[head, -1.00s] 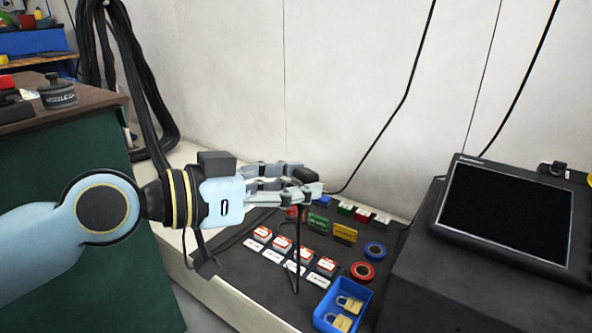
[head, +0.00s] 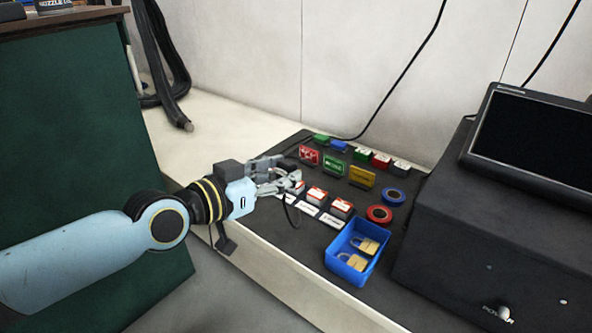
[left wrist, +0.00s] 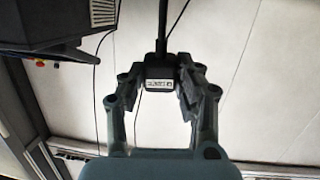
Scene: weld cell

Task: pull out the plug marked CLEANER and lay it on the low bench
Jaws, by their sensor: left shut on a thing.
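My left gripper (head: 284,178) is low over the near left part of the black mat on the low pale bench (head: 235,118). In the left wrist view the gripper (left wrist: 161,76) is shut on a black plug (left wrist: 158,73), with a finger on each side. The plug has a small white label, too blurred to read, and a black cable runs from it to the top of the picture. In the head view the fingers mostly hide the plug, and a thin dark cable loop (head: 286,208) hangs by them. My right gripper is out of view.
Red-and-white blocks (head: 317,195) and white cards lie beside the fingers. Coloured signs, tape rolls (head: 379,214) and a blue tray (head: 338,264) with padlocks stand further right. A black cabinet with a screen (head: 535,140) bounds the right; a green cabinet (head: 80,130) the left.

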